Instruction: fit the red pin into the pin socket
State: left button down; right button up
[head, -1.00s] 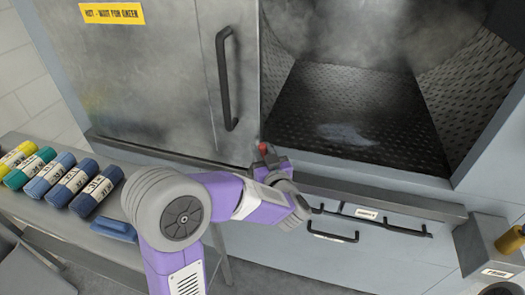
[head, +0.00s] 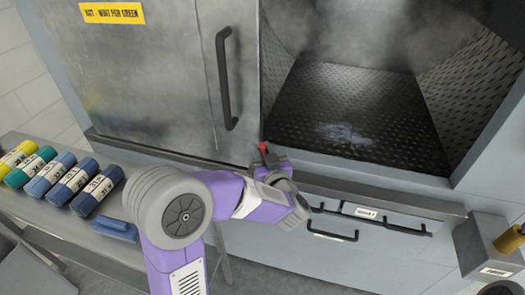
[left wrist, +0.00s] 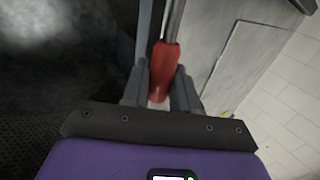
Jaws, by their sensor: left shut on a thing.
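My left gripper (head: 268,160) is shut on the red pin (head: 264,147). It holds the pin at the front ledge of the machine, near the bottom corner between the closed door and the open chamber. In the left wrist view the red pin (left wrist: 165,66) sits between the two dark fingers of the left gripper (left wrist: 161,88), with a grey metal rod in line beyond its red part. The gripper hides part of the pin in the head view. I cannot make out the pin socket, nor whether the pin touches it. My right gripper is not in view.
The steel door (head: 150,80) has a black handle (head: 227,80). The chamber (head: 345,115) is open and hazy. Rolled bundles (head: 72,180) and a blue item (head: 115,230) lie on a side table at left. Black rail handles (head: 332,235) stick out below the ledge.

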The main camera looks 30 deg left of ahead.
pick_arm(q)
jog(key=shift+f+b, duration=1.55)
jog(key=shift+f, duration=0.7)
jog(key=c, duration=0.8)
grip_release()
jog(key=shift+p+v, duration=0.65)
jog(key=shift+v, duration=3.15)
